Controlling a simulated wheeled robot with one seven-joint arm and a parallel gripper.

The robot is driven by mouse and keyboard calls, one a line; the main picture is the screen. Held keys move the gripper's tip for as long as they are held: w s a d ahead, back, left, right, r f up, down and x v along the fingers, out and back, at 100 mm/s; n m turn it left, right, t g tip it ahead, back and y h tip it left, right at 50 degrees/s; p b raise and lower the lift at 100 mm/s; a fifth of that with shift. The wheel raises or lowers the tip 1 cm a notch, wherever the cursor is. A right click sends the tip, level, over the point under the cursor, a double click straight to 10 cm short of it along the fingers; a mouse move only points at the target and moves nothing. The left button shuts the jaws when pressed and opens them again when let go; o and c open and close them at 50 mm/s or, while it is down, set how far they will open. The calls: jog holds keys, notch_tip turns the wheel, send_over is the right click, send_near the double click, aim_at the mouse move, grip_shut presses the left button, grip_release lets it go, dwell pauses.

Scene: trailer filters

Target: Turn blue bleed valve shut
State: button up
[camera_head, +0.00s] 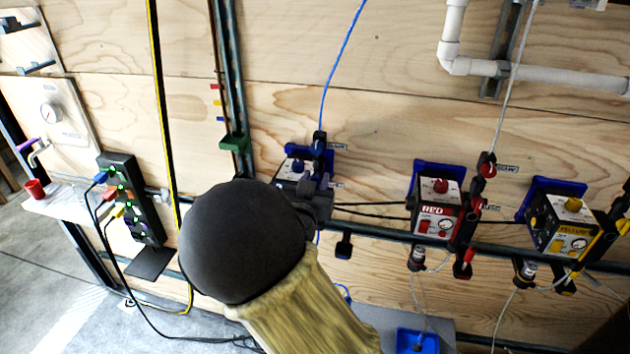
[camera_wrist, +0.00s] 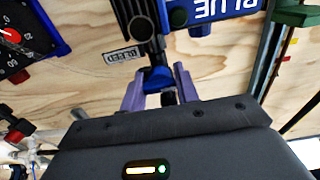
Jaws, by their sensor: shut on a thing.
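The blue bleed valve (camera_wrist: 157,78) has a small blue handle beside a "BLEED" label in the wrist view. My gripper (camera_wrist: 158,88) has its two purple fingers on either side of the handle and is shut on it. The handle's exact angle is hard to tell. The blue filter unit (camera_wrist: 212,12) shows its "BLUE" lettering upside down there. In the head view the blue unit (camera_head: 296,168) is partly behind my dark arm, which hides the gripper's fingers and the bleed valve.
The red unit (camera_head: 435,210) and yellow unit (camera_head: 563,228) hang to the right on the same plywood wall (camera_head: 400,100). A blue hose (camera_head: 338,60) rises above the blue unit. A black power strip (camera_head: 132,200) with cables is at left. A blue container (camera_head: 417,341) sits below.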

jog(key=shift+f+m+b, duration=0.15)
jog(key=shift+m+b, duration=0.25)
jog(key=shift+b, duration=0.15)
jog(key=shift+m+b, duration=0.3)
jog(key=o, duration=1)
jog(key=b+v, duration=0.1)
jog(key=v, duration=1.6)
jog(key=shift+s, duration=0.2)
